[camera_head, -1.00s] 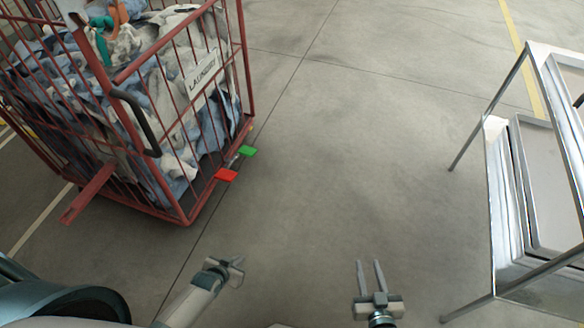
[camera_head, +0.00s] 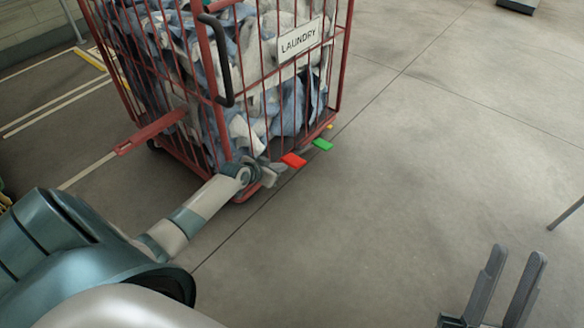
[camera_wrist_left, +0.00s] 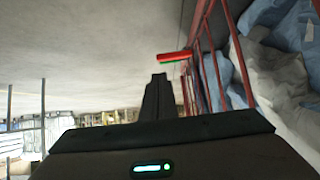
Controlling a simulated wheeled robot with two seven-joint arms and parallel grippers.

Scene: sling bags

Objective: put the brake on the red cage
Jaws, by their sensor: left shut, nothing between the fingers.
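The red cage (camera_head: 217,75) stands at the upper left in the head view, full of white and blue laundry, with a LAUNDRY sign on its side. At its lower edge a red pedal (camera_head: 293,160) and a green pedal (camera_head: 322,144) stick out. My left gripper (camera_head: 272,174) is shut and empty, close to the cage's bottom corner and just left of the red pedal. In the left wrist view the red pedal (camera_wrist_left: 174,56) lies just beyond the shut fingertips (camera_wrist_left: 159,78), beside the cage bars. My right gripper (camera_head: 508,285) is open and empty over the floor at the lower right.
A red bar (camera_head: 150,132) juts out from the cage's left side. A black handle (camera_head: 222,60) is on its corner. A thin metal leg (camera_head: 566,213) shows at the right edge. The floor (camera_head: 410,170) right of the cage is clear.

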